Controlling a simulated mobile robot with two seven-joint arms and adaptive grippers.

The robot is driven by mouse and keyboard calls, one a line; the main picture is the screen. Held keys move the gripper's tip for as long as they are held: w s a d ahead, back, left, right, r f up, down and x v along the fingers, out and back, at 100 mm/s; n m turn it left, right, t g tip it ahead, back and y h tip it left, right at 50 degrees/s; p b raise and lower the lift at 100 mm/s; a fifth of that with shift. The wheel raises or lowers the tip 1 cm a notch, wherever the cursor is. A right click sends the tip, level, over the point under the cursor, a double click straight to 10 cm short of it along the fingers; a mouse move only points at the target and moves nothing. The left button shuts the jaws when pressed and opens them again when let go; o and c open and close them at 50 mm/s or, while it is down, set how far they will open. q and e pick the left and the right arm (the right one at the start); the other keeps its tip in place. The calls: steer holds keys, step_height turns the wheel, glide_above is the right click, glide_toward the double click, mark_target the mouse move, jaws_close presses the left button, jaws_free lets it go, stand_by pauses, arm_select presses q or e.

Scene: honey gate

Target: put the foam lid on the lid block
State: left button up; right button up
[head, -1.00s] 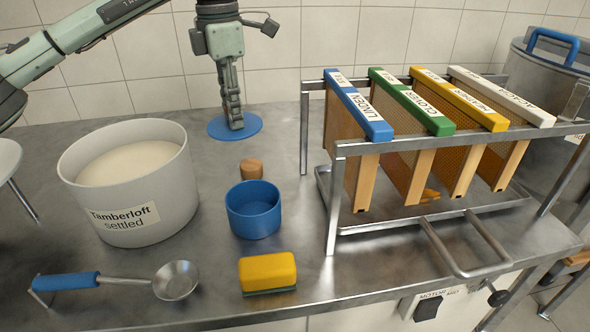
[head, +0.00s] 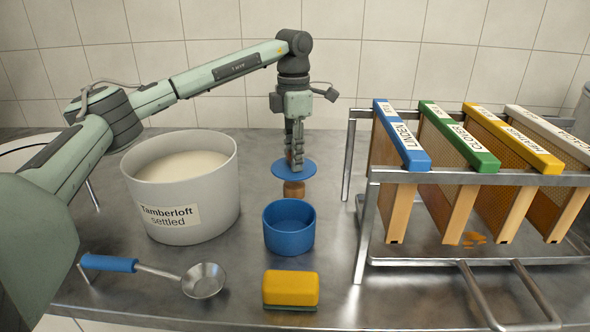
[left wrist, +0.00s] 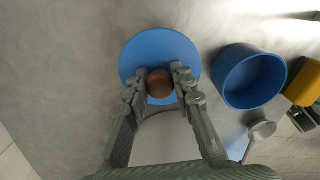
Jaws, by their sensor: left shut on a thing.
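The foam lid (head: 283,168) is a flat blue disc with a brown knob (left wrist: 160,83) at its middle. My left gripper (head: 296,160) points down and is shut on this knob; the left wrist view shows the knob between its fingers (left wrist: 161,84). The lid block (head: 294,189) is a small round wooden piece on the counter. The lid is level, directly above the block in the head view, and hides its top. I cannot tell whether they touch. In the left wrist view the lid (left wrist: 140,55) hides the block. My right gripper is not in view.
A blue pot (head: 289,234) stands just in front of the block, with a yellow sponge (head: 291,287) nearer. A large Tamberloft tub (head: 215,213) is left, a ladle (head: 204,280) before it. A metal rack (head: 362,235) with several frames stands right.

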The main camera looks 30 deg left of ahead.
arm_select(q)
step_height(320, 180, down, 3)
steer(key=shift+f, duration=0.15)
steer(key=shift+f, duration=0.15)
steer(key=o, duration=1)
